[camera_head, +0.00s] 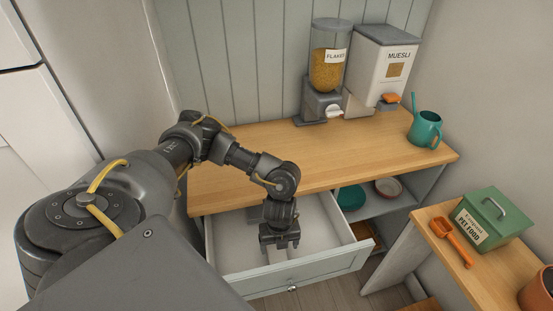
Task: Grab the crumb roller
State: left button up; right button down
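My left gripper (281,246) points down into an open drawer (310,264) under the wooden counter. Its two fingers stand apart, so it looks open. A pale, whitish shape (281,253) shows below and between the fingers inside the drawer. It is partly hidden by the gripper, and I cannot tell whether it is the crumb roller or whether the fingers touch it. No other thing that I can make out as a crumb roller is in view. My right gripper is not in view.
On the counter (235,178) stand a flakes dispenser (326,70), a muesli dispenser (380,65) and a teal watering can (425,130). Bowls sit on the shelf right of the drawer. A side table holds a green pet food box (493,218) and an orange scoop (453,243).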

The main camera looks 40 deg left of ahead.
aim_at(277, 254)
pick_arm(q)
jog(key=shift+s+a+f, duration=0.1)
jog(key=shift+s+f, duration=0.1)
jog(key=shift+f, duration=1.1)
jog(key=shift+s+f, duration=0.15)
jog(key=shift+f, duration=1.15)
jog(key=shift+c, duration=0.4)
jog(key=c, duration=1)
jog(key=shift+r, duration=0.1)
notch_tip(277, 254, up, 10)
jog(key=shift+f+p, duration=0.1)
jog(key=shift+p, duration=0.25)
